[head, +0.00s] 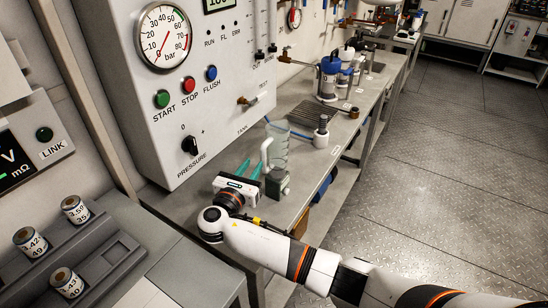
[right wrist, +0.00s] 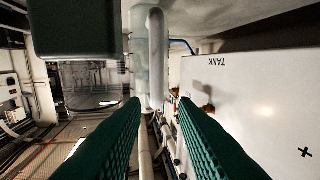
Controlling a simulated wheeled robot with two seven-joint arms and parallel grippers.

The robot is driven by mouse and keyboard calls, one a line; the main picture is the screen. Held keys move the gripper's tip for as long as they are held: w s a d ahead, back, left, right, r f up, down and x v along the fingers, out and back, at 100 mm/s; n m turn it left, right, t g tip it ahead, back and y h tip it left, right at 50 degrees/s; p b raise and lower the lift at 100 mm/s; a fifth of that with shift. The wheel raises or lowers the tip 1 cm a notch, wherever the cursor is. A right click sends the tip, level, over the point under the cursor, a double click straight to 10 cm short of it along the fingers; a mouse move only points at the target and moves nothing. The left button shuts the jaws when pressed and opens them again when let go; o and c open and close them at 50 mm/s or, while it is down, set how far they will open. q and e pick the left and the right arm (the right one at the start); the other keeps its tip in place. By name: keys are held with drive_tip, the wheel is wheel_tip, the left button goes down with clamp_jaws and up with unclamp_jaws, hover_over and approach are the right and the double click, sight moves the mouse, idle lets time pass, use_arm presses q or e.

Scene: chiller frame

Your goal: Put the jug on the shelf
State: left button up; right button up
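The clear jug (head: 279,142) with a pale handle (head: 264,153) stands on the grey bench (head: 205,200), beside the control panel. My right gripper (head: 251,168) is just left of the jug. Its two green fingers are apart. In the right wrist view, inverted, the handle (right wrist: 155,50) shows between the open fingers (right wrist: 158,103); I cannot tell whether they touch it. A lower shelf (head: 344,178) shows in part under the bench. My left gripper is not in view.
The control panel (head: 200,100) with gauge and buttons rises close behind the jug. A white-based cylinder (head: 321,135) and a blue vessel (head: 328,78) stand farther along the bench. A battery tray (head: 100,270) is at front left. The floor at right is clear.

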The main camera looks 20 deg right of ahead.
sight(262, 153)
drive_tip(key=b+x, duration=0.4)
drive_tip(key=x, duration=0.1)
drive_tip(key=shift+s+d+f, duration=0.15)
drive_tip(key=shift+f, duration=0.05)
drive_tip(key=shift+w+d+r, duration=0.1)
drive_tip(key=shift+w+d, duration=0.05)
drive_tip(key=shift+w, duration=0.05)
drive_tip(key=shift+r, duration=0.15)
drive_tip(key=shift+s, duration=0.1)
clamp_jaws()
